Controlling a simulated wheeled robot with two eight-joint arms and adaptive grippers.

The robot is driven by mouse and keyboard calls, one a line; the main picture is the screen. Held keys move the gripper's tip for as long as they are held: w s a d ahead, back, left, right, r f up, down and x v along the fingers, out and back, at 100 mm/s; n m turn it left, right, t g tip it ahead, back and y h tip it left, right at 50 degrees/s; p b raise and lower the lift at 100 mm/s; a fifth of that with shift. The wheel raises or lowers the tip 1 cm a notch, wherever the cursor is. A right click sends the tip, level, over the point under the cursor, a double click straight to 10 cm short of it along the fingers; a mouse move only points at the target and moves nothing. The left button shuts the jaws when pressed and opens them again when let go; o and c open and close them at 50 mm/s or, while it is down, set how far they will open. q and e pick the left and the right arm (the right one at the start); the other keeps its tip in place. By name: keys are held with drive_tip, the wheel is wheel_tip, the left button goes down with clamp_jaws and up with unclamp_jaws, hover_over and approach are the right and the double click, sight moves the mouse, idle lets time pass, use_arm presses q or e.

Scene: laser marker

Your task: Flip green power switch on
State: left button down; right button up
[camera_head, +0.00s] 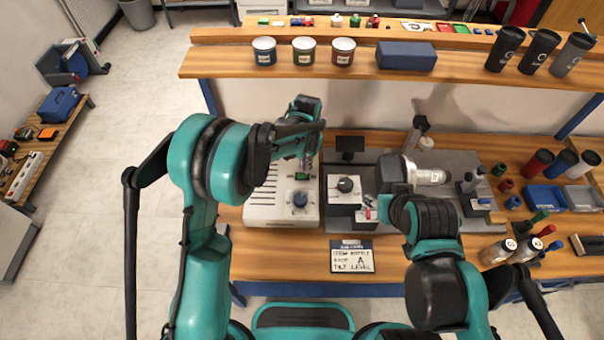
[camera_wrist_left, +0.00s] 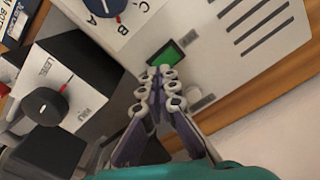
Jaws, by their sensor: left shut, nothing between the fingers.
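The green power switch (camera_head: 302,176) is on the top of a white machine box (camera_head: 265,208), behind its blue dial (camera_head: 299,199). In the left wrist view the switch (camera_wrist_left: 166,54) is a green rocker in a dark frame. My left gripper (camera_head: 306,160) is over the box's rear part, beside the switch. In the wrist view its fingertips (camera_wrist_left: 162,72) are shut with nothing between them, right at the switch's near edge. I cannot tell whether they touch it.
A grey box with a black knob (camera_head: 345,185) stands right of the white box. A sign (camera_head: 352,257) lies in front. A shelf (camera_head: 220,64) with cans runs behind; bottles and blue trays (camera_head: 546,197) fill the right.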

use_arm(q)
drive_tip(key=shift+f+b, duration=0.95)
drive_tip(key=shift+f, duration=0.2)
idle(0.4)
drive_tip(key=shift+r, duration=0.1)
drive_tip(key=shift+r+p, duration=2.1)
drive_tip(key=shift+r, duration=1.4)
